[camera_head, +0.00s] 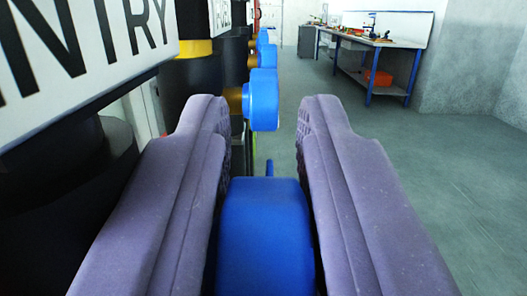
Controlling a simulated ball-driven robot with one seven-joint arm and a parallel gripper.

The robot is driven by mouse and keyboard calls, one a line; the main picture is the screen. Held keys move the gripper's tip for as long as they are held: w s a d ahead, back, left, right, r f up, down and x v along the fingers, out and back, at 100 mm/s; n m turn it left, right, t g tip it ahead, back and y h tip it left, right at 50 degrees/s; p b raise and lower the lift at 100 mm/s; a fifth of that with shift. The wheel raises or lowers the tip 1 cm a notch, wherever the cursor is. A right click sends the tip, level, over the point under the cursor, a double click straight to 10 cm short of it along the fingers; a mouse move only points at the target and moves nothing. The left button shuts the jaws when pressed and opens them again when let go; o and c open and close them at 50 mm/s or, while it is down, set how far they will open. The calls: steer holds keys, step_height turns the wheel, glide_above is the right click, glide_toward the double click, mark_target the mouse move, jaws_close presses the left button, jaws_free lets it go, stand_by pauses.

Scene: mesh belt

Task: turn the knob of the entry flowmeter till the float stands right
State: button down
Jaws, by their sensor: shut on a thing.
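A large blue knob (265,240) sits at the bottom middle of the view, close to me. My gripper (266,140) has its two grey-purple fingers on either side of this knob and is shut on it. The fingertips reach past the knob's far edge. A white sign (85,50) ending in "NTRY" hangs at the upper left, its left part cut off. The flowmeter's tube and float do not show, so I cannot tell where the float stands.
Further blue knobs (264,98) stand in a row beyond, on brass stems beside dark bodies at left. A second white sign (221,14) is behind the first. A blue-legged workbench (370,42) is far right, above an orange box (378,78). Grey floor (420,160) at right is clear.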

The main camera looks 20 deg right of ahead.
steer(key=t+b, duration=0.1)
steer(key=b, duration=0.2)
steer(key=t+b, duration=0.1)
steer(key=b, duration=0.2)
steer(key=shift+s+f+h, duration=0.15)
steer(key=shift+f+h, duration=0.15)
steer(key=shift+h, duration=0.1)
steer(key=shift+r+t+b, duration=0.3)
steer(key=shift+t+b, duration=0.4)
steer(key=shift+t, duration=0.1)
steer(key=shift+s+a+r+t+h, duration=0.2)
steer(key=shift+r+t+h, duration=0.25)
steer(key=shift+t, duration=0.55)
steer(key=c, duration=1.3)
jaws_free()
steer(key=shift+d, duration=0.1)
steer(key=shift+f, duration=0.15)
